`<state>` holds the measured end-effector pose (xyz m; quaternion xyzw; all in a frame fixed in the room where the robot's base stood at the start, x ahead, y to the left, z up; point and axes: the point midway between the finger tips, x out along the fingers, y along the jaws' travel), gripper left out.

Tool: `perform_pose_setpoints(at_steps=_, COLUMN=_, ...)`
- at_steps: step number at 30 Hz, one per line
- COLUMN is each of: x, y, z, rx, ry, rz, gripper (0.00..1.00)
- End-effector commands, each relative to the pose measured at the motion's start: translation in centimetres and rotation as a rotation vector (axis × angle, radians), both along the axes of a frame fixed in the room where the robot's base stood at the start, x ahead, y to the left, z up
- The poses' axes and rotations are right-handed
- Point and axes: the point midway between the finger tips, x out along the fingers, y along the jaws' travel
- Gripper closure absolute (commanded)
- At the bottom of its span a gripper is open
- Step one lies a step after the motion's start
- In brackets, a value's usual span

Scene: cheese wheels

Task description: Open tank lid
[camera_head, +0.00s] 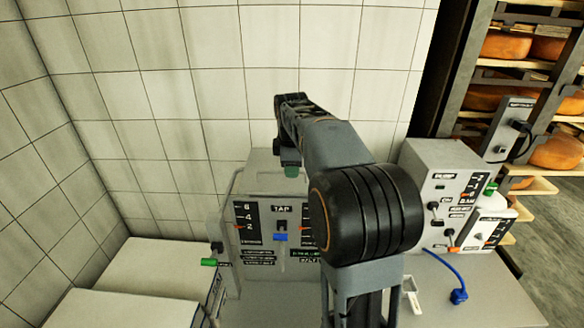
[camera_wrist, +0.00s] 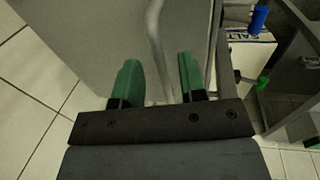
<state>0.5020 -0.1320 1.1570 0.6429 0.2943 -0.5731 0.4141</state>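The grey tank (camera_head: 240,290) with a panel marked TAP stands against the tiled wall in the head view. A pale grey raised top (camera_head: 262,160) shows behind the panel; I cannot tell if this is the lid. My arm reaches over the tank, and a green fingertip of my gripper shows near the raised top. In the wrist view my gripper (camera_wrist: 159,62) is open, its two green fingers apart. A thin curved metal bar (camera_wrist: 156,25) runs between and beyond the fingers, beside a flat grey surface (camera_wrist: 95,35). I cannot tell if the fingers touch the bar.
A green-tipped lever (camera_head: 208,262) and a blue tap lever (camera_head: 281,237) stick out at the panel. A PUMP control box (camera_head: 430,165) and a blue cable (camera_head: 458,295) are at right. Shelves with orange cheese wheels (camera_head: 505,45) stand behind. A low white block (camera_head: 160,262) lies left.

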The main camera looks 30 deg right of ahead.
Motion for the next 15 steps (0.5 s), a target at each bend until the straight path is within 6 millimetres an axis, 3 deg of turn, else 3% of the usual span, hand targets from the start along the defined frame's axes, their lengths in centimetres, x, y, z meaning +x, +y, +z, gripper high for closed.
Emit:
perform_pose_setpoints(at_steps=13, x=0.11, y=-0.07, z=-0.72, rx=0.0, ry=0.0, rz=0.0, gripper=0.62)
perform_pose_setpoints(at_steps=15, x=0.11, y=-0.07, z=-0.72, rx=0.0, ry=0.0, rz=0.0, gripper=0.69)
